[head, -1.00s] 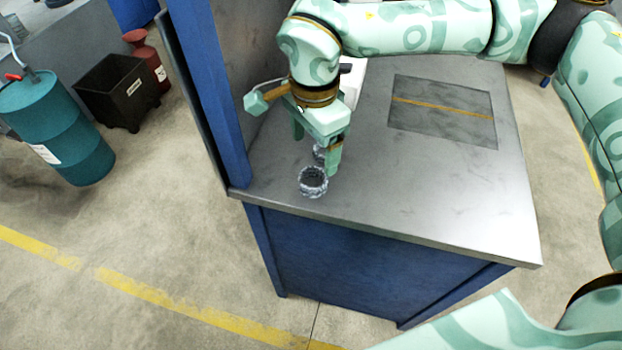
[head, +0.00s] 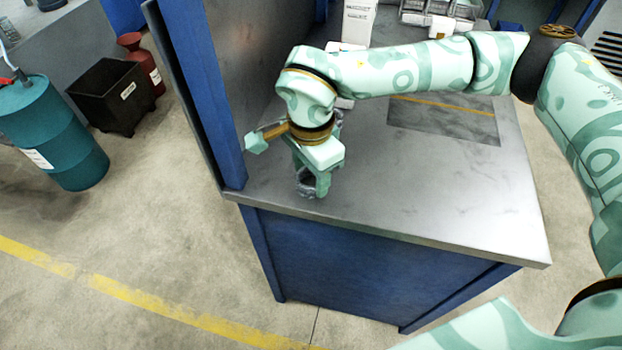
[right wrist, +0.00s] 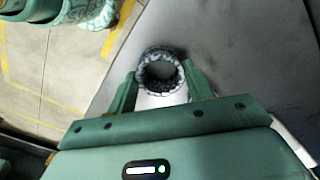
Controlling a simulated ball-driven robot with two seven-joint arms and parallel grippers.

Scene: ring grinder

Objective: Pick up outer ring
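The outer ring (head: 307,189) is a grey, rough-edged ring near the front left corner of the metal worktop (head: 420,195). My right gripper (head: 312,182) is down over it and hides most of it in the head view. In the right wrist view the ring (right wrist: 160,70) shows as a dark, hollow ring with a pale mottled rim. It lies between the two green fingertips of my right gripper (right wrist: 160,78), with hardly any gap on either side. Whether the fingers press on it I cannot tell. My left gripper is not in view.
A blue post (head: 205,95) and grey side panel rise just left of the gripper. A dark inset plate (head: 445,118) lies farther back. White containers (head: 358,22) stand at the back. The worktop's front right is clear.

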